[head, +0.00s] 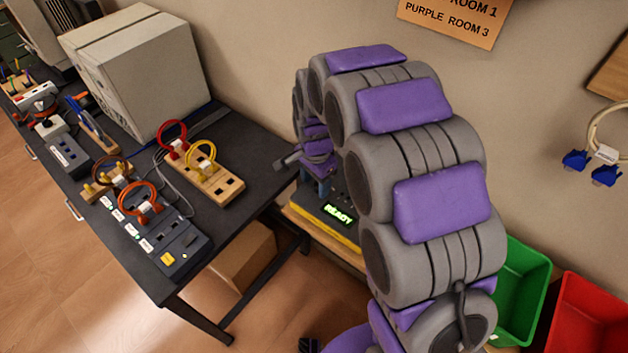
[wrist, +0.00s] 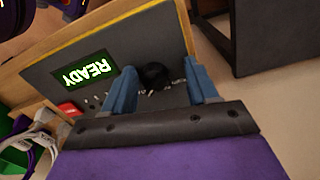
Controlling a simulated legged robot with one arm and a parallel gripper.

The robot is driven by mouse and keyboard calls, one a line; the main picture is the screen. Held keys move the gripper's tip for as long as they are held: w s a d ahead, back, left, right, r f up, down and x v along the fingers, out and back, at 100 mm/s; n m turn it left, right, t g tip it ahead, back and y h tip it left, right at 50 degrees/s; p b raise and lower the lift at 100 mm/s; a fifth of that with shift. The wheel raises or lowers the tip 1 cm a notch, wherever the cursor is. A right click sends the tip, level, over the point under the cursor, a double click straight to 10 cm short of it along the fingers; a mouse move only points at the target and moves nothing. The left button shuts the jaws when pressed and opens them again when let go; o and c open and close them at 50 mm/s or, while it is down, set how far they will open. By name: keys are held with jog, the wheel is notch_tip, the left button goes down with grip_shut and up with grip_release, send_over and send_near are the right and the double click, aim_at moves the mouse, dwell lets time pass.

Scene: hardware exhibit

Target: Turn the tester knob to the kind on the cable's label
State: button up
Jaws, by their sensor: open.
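The tester (head: 340,232) sits low behind my arm in the head view, its green screen (head: 338,214) reading READY. In the wrist view its grey panel (wrist: 115,45) fills the upper middle, with the READY screen (wrist: 86,75) upside down. The black knob (wrist: 155,75) lies between the two blue fingers of my gripper (wrist: 162,86). The gripper is open; contact with the knob cannot be told. Small marks around the knob are unreadable. A cable with blue plugs (head: 575,159) hangs on the wall at right. Its white label (head: 606,153) is too small to read.
A dark bench (head: 222,125) at left carries a beige box (head: 140,70), looped cables and sockets. A green bin (head: 520,290) and a red bin (head: 590,315) stand at lower right. An orange sign (head: 455,18) is on the wall. A red part (wrist: 68,109) shows on the tester.

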jog(key=shift+d+r, duration=0.1)
jog(key=shift+d, duration=0.3)
jog(key=shift+c, duration=0.2)
jog(key=shift+d, duration=0.55)
jog(key=c, duration=0.3)
jog(key=shift+a, duration=0.15)
jog(key=shift+c, duration=1.4)
jog(key=shift+a, duration=0.4)
jog(key=c, duration=0.3)
jog(key=shift+d, duration=0.1)
jog(key=shift+c, duration=0.7)
